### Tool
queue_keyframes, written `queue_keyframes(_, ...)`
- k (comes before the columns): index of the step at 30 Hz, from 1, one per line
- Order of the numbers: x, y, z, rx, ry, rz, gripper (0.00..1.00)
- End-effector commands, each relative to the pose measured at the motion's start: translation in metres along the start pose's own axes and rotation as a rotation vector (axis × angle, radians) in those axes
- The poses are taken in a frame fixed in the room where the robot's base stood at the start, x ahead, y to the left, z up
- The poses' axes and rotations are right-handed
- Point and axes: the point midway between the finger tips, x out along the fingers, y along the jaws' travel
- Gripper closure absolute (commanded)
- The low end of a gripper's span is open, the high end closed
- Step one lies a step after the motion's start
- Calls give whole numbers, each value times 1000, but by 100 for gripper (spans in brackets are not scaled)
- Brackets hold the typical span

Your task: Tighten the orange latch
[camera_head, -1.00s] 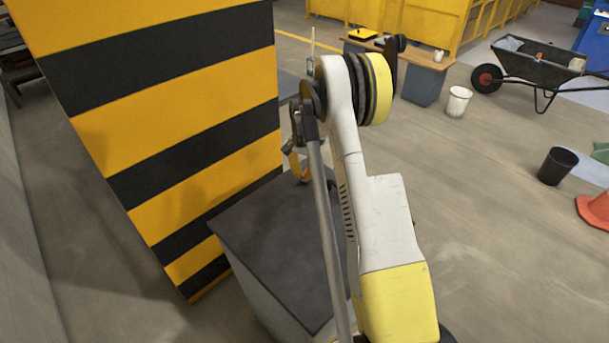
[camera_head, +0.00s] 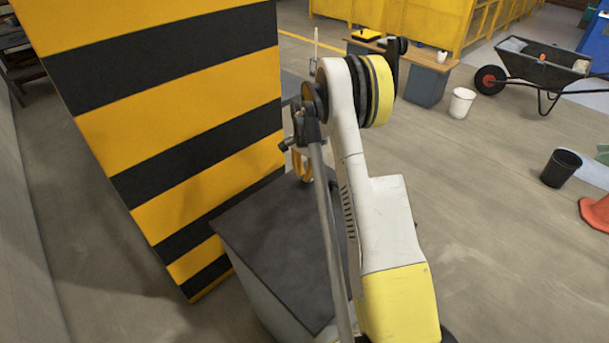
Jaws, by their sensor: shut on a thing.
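The orange latch (camera_head: 304,170) shows as a small orange piece at the far end of a dark-topped box, beside the striped panel. It stands close to upright, partly hidden by my arm. My gripper (camera_head: 301,153) hangs from the dark wrist directly above and is shut on the orange latch. The arm's rod and white link cover much of the gripper, so its fingertips cannot be made out clearly.
The black and yellow striped panel (camera_head: 165,125) rises close on the left of my gripper. The dark box top (camera_head: 275,240) lies below. A black bucket (camera_head: 561,168), a white bucket (camera_head: 461,102), a wheelbarrow (camera_head: 540,68) and an orange cone (camera_head: 597,212) stand on open floor at right.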

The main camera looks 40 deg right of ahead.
Motion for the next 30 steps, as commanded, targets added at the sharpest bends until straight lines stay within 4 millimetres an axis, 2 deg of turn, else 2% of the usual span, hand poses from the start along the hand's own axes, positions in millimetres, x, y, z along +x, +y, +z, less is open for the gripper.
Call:
queue_keyframes(1, 0, 0, 0, 0, 0, 1, 100)
queue_keyframes(2, 0, 0, 0, 0, 0, 1, 78)
queue_keyframes(3, 0, 0, 0, 0, 0, 1, 66)
queue_keyframes(4, 0, 0, 0, 0, 0, 0, 64)
queue_keyframes(12, 0, 0, 0, -1, 0, 0, 64)
queue_keyframes(16, -11, 0, 0, -1, 0, 0, 64)
queue_keyframes(27, -88, 0, 0, 0, 0, 0, 64)
queue_keyframes(30, -104, 0, 0, 0, 0, 0, 64)
